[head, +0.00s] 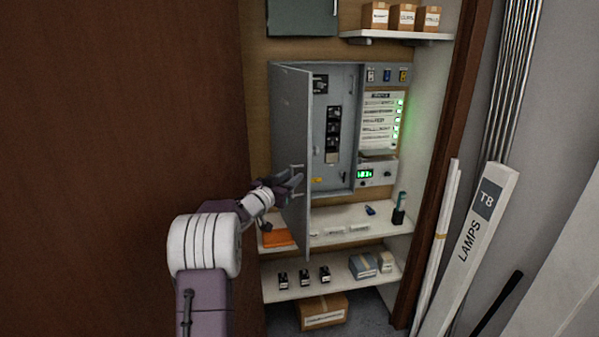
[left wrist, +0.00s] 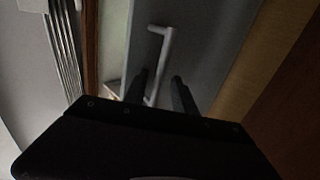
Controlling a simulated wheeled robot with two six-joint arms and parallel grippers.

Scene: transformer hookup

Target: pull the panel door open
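The grey panel door (head: 291,110) is hinged on the left of the grey electrical panel (head: 350,130) and stands swung outward, with the breakers inside showing. Its light bar handle (left wrist: 166,50) runs along the door face in the left wrist view. My left gripper (head: 288,181) is at the lower part of the door, by the handle. In the left wrist view the left gripper's dark fingers (left wrist: 160,88) are spread, with the handle's lower end between them and gaps visible beside it. The handle's lowest part is hidden by the gripper body. My right gripper is not in view.
A white shelf (head: 345,240) below the panel holds an orange box (head: 277,236) and small items. A lower shelf (head: 330,292) holds several small parts. A brown wall or door (head: 110,120) fills the left. A lamp box (head: 478,235) and tubes lean at right.

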